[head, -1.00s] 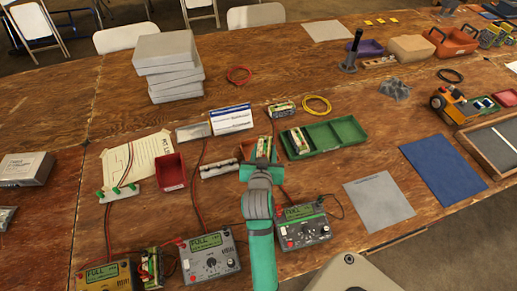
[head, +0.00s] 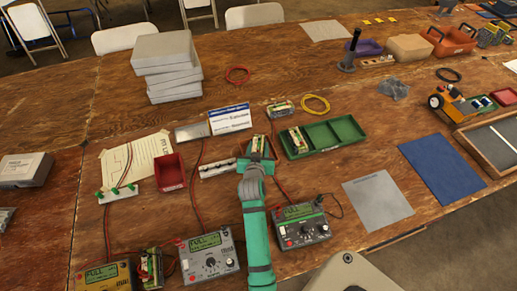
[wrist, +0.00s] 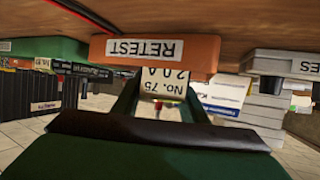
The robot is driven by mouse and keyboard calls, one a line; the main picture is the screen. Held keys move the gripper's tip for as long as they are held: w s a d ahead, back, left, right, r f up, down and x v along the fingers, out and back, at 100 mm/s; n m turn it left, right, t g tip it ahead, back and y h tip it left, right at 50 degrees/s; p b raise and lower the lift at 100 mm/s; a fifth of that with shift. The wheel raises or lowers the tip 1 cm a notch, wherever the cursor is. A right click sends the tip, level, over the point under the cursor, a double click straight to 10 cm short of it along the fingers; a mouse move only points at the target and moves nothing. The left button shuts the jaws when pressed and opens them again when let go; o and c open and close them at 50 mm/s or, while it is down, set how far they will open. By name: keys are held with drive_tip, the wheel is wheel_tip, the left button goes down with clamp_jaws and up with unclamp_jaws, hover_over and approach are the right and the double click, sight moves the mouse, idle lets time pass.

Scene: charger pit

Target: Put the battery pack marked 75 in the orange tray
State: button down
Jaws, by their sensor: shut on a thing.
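My gripper (head: 256,160) is shut on a battery pack (head: 258,146). In the wrist view, which is upside down, the pack (wrist: 165,82) shows a pale label reading No. 75 between the green fingers. In the wrist view the tray's wall (wrist: 110,50) carries a RETEST label. The pack overlaps the tray's rim in that view; I cannot tell whether it touches the tray floor.
A green tray (head: 348,127) with a pack in its left compartment is to the right. A red bin (head: 170,172) is to the left. Chargers (head: 208,258) with red leads stand in front.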

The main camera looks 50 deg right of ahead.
drive_tip(key=shift+w+f, duration=0.1)
drive_tip(key=shift+f, duration=0.2)
drive_tip(key=shift+f, duration=0.1)
drive_tip(key=c, duration=1.1)
unclamp_jaws()
drive_tip(key=shift+f, duration=0.15)
drive_tip(key=v, duration=1.2)
